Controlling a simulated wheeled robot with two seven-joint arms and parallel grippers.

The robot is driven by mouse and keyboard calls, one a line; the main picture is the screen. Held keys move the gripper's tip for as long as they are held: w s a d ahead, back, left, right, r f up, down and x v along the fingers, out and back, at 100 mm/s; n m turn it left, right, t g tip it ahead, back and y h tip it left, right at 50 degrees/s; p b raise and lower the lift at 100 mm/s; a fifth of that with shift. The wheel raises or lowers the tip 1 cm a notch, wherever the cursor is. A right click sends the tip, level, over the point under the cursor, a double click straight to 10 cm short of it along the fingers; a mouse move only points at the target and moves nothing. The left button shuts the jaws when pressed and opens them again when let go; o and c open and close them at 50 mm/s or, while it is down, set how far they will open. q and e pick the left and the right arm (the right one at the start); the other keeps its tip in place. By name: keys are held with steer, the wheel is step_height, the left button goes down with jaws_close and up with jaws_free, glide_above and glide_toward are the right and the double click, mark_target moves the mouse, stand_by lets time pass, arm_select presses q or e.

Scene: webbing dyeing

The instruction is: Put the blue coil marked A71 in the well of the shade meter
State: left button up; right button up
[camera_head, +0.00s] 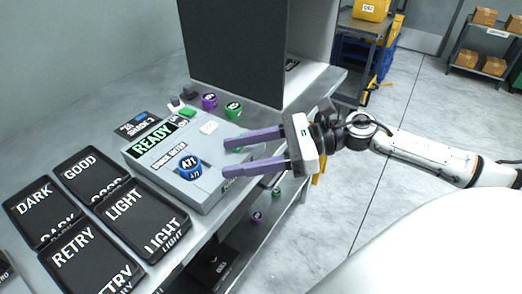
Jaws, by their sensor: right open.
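The blue coil marked A71 (189,165) sits upright on the top face of the grey shade meter (206,186), just right of the label "SHADE METER". The well itself cannot be made out; the coil covers the place where it stands. The meter's display (154,138) reads READY. My right gripper (224,158) is open and empty, with its two purple fingers pointing left toward the coil. The fingertips are to the right of the coil and apart from it. My left gripper is not in view.
Black trays marked DARK (36,199), GOOD (79,165), LIGHT (126,204) and RETRY (73,243) lie left of the meter. A purple coil (209,100) and a green coil (233,108) stand behind it. A dark panel (236,50) rises at the back.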

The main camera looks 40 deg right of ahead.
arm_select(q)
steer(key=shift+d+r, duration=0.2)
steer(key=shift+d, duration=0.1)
arm_select(e)
steer(key=shift+v, duration=2.4)
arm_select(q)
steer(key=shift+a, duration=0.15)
arm_select(e)
steer(key=shift+r, duration=0.1)
